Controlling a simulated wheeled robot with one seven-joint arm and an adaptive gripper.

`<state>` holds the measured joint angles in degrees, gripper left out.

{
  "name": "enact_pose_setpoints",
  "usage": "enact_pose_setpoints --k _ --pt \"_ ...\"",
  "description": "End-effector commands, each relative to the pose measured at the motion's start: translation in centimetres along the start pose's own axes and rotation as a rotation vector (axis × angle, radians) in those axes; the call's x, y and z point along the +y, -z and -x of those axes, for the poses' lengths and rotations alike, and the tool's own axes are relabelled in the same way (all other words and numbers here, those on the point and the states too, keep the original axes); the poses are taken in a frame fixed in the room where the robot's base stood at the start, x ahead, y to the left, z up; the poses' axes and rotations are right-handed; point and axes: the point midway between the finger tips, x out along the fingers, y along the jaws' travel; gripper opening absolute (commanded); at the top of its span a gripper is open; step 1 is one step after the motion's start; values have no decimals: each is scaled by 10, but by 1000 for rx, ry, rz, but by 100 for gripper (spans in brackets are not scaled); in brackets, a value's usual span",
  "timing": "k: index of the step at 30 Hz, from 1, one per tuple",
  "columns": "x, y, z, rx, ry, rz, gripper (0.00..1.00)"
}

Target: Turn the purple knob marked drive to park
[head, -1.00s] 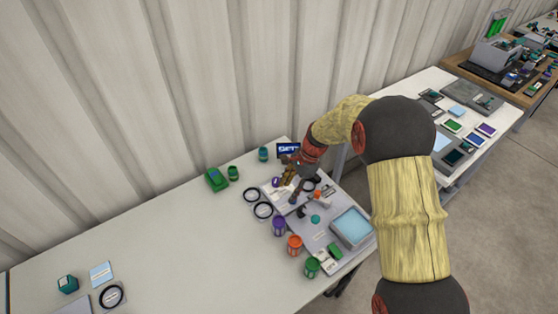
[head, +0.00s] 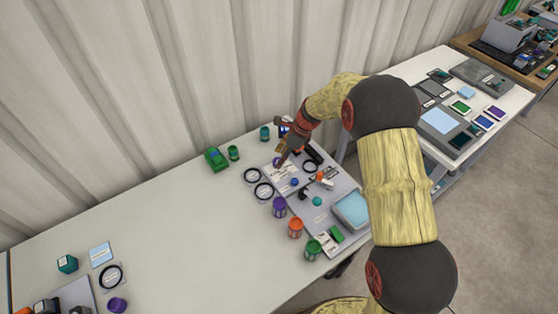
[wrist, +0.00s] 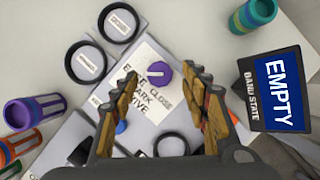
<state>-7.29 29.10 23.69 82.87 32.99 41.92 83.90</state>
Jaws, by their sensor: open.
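In the wrist view a purple knob (wrist: 158,72) sits on a white plate (wrist: 140,62). Printed words beside it include CLOSE, PARK and a partly covered word ending in IVE. Which word the knob points at is too small to tell. My gripper (wrist: 160,76) is open, with one finger on each side of the knob in this view; no contact shows, and the height gap cannot be judged. In the head view my gripper (head: 280,152) is over the far left part of the grey panel (head: 318,218), and the knob (head: 276,161) shows just beside it.
A screen reading EMPTY (wrist: 279,92) stands right of the knob in the wrist view. Two dark rings (wrist: 86,62) lie to its left. Purple (head: 279,207), orange (head: 295,228) and green (head: 313,250) cups line the panel's edge. The table's left middle is clear.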

Motion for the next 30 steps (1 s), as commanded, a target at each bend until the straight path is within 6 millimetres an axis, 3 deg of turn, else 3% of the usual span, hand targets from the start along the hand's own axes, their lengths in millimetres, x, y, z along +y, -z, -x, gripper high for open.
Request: enact_pose_setpoints --k 4,13,30 --pt "0 0 -18 0 0 1 46" --pt "0 0 -21 0 1 1 45" --pt "0 0 -20 0 1 1 13"
